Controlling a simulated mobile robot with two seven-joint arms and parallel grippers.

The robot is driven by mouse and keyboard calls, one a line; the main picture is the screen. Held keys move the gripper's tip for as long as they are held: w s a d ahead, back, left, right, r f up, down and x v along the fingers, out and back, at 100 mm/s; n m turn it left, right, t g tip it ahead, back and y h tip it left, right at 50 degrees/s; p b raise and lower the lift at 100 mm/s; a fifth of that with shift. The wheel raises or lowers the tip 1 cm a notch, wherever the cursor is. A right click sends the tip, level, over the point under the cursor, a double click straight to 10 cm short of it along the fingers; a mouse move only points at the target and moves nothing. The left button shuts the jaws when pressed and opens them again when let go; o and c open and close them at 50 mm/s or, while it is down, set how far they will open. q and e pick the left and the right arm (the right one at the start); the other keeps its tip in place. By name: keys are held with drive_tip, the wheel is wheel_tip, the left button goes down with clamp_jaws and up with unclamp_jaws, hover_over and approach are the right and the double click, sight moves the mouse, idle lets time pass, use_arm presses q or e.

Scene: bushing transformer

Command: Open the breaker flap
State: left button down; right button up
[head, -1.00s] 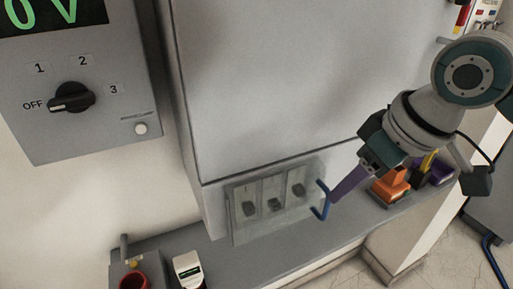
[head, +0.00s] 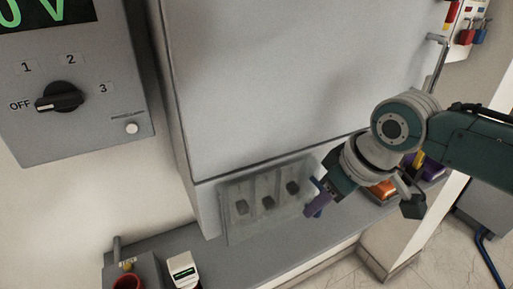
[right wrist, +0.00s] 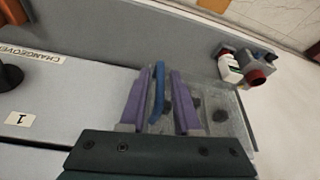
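The breaker flap (head: 267,202) is a clear, greyish panel over several dark breaker switches, low on the grey cabinet. It looks closed. Its blue handle (head: 316,185) is at its right edge. My right gripper (head: 317,205) is at this handle, which it partly hides in the head view. In the right wrist view the two purple fingers (right wrist: 159,80) stand open on either side of the blue handle (right wrist: 158,95), with a narrow gap on each side. My left gripper is in neither current view.
A control box with a black rotary knob (head: 60,97), pointing to OFF, hangs at the left. A grey ledge (head: 250,250) runs below the cabinet. A white device (head: 184,270) stands on it, with a red round part (head: 127,283) nearby. Orange items (head: 383,188) lie at the right.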

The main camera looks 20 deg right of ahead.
clamp_jaws()
idle(1.1)
